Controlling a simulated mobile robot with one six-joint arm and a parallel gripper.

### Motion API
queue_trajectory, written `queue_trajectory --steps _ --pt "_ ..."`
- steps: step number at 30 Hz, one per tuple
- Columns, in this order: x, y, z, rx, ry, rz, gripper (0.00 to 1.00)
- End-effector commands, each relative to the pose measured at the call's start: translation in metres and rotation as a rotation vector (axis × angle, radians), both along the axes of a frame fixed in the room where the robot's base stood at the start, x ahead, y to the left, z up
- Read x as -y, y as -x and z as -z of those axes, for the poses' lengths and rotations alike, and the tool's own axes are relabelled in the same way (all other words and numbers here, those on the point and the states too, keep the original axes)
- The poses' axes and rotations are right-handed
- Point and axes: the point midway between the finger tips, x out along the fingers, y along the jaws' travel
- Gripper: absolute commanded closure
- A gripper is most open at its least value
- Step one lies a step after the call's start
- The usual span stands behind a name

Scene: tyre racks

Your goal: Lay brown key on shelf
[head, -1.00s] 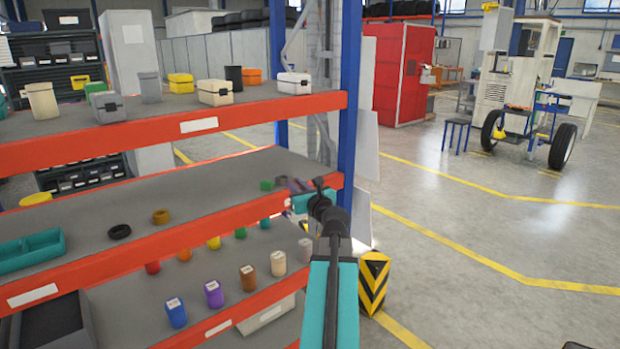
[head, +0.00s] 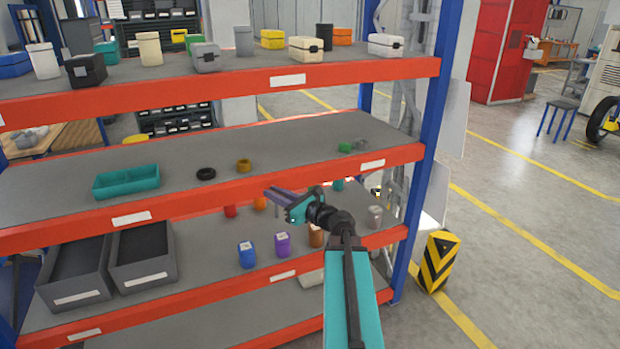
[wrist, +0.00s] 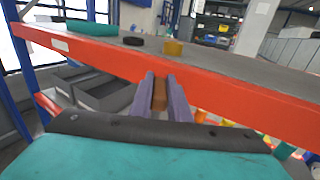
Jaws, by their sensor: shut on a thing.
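My gripper (head: 279,193) is in front of the rack, close to the orange front beam of the middle shelf (head: 300,143). In the wrist view, the purple-grey fingers of my gripper (wrist: 159,95) are shut on a small brown piece, the brown key (wrist: 159,97); only part of it shows between them. In the head view the key is too small to make out. The shelf surface (wrist: 225,62) lies beyond and above the fingertips in the wrist view.
On the middle shelf are a teal tray (head: 126,182), a black ring (head: 206,174), a brown-yellow ring (head: 244,165) and a green piece (head: 345,145). Coloured canisters and two grey bins (head: 143,255) stand on the shelf below. A blue post (head: 428,140) bounds the rack at right.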

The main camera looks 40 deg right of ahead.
Motion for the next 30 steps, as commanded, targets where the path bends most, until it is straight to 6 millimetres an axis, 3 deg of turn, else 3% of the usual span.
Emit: queue_trajectory --steps 1,11,21,25,30 --pt "-0.022 -0.006 0.006 0.0 -0.001 -0.046 1.0" --pt "-0.159 -0.023 0.04 0.005 -0.001 -0.347 1.0" --pt "-0.295 -0.008 0.067 0.008 -0.005 -0.653 1.0" --pt "-0.329 0.001 0.073 0.01 -0.006 -0.734 1.0" --pt "-0.348 0.008 0.077 0.011 -0.008 -0.781 1.0"
